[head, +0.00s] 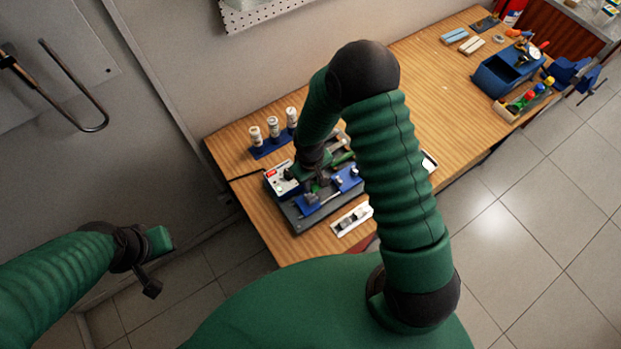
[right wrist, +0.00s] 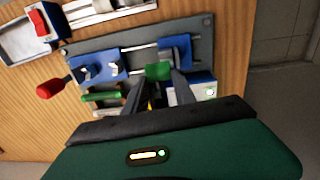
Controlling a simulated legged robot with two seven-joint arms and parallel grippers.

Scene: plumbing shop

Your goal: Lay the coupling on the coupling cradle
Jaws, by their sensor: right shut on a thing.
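My right gripper (head: 319,180) is low over the fixture on the bench's near left end, and in the right wrist view its two dark fingers (right wrist: 160,88) point at the fixture. It is shut on what I take to be the coupling; only a small yellowish patch (right wrist: 151,103) shows between the fingers. A green block (right wrist: 158,71), possibly the coupling cradle, sits just beyond the fingertips between two blue holders. I cannot tell whether the held piece touches it. My left gripper (head: 150,265) hangs in the air left of the bench; its jaw state is unclear.
A blue rack (head: 271,147) with three pale cylinders stands behind. A white tray (right wrist: 85,15) lies beside the plate. The bench's middle is largely clear.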

